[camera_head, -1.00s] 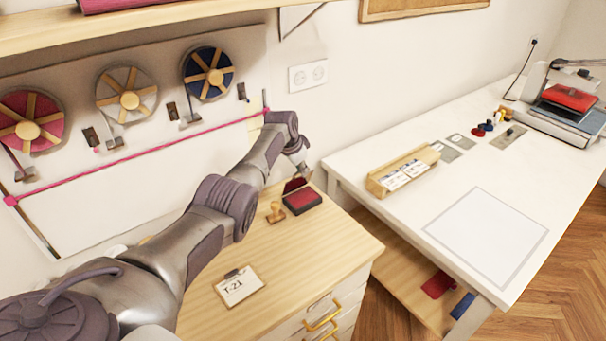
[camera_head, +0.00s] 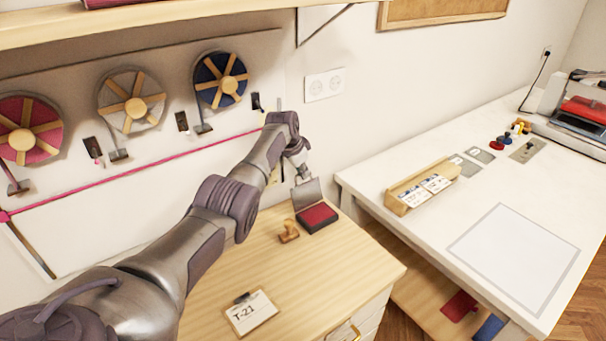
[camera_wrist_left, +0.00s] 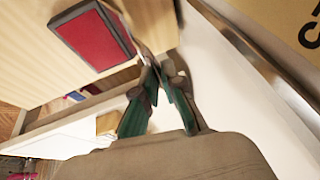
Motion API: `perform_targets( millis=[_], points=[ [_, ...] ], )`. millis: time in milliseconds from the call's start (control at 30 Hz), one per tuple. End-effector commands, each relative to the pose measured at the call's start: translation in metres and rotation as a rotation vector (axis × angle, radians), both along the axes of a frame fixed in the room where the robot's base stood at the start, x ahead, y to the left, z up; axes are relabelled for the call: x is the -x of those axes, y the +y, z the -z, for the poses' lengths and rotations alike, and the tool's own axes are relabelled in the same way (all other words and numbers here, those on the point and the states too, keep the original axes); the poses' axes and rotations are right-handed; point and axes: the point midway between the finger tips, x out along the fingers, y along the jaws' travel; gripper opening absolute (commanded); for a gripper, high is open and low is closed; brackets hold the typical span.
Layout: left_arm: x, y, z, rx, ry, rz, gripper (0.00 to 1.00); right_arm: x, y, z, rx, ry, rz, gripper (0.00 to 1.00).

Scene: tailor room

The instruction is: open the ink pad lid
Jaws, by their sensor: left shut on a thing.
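The ink pad (camera_head: 317,217) is a dark box with a red pad surface, lying on the wooden cabinet top. Its lid (camera_head: 306,193) is raised roughly upright along the back edge, so the red surface is uncovered. My left gripper (camera_head: 301,175) is at the lid's upper edge, shut on it. In the left wrist view the red pad (camera_wrist_left: 95,38) shows at upper left. The lid (camera_wrist_left: 150,22) is seen nearly edge-on there, running down to my left gripper's fingertips (camera_wrist_left: 157,65). My right gripper is in neither view.
A wooden stamp (camera_head: 289,231) stands just left of the pad. A T-21 card (camera_head: 251,312) lies nearer on the cabinet top (camera_head: 215,270). The wall with ribbon spools is behind my arm. A white table (camera_head: 420,235) stands to the right.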

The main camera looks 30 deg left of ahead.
Motion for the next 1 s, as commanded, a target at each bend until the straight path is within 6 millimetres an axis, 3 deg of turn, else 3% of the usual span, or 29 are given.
perform_targets(
  millis=[533, 567, 600, 1000],
  points=[
    [-0.0022, 0.0017, -0.003, -0.003, -0.009, 0.002, 0.0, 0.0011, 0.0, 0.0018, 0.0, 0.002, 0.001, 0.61],
    [-0.0022, 0.0017, -0.003, -0.003, -0.009, 0.002, 0.12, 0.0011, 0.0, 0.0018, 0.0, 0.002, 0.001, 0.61],
    [-0.0021, 0.0016, -0.003, -0.003, -0.009, 0.002, 0.19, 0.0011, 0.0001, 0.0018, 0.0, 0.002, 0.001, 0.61],
    [-0.0005, 0.0017, -0.0037, -0.002, -0.006, 0.0, 0.19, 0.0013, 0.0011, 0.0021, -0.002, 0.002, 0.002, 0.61]
  ],
)
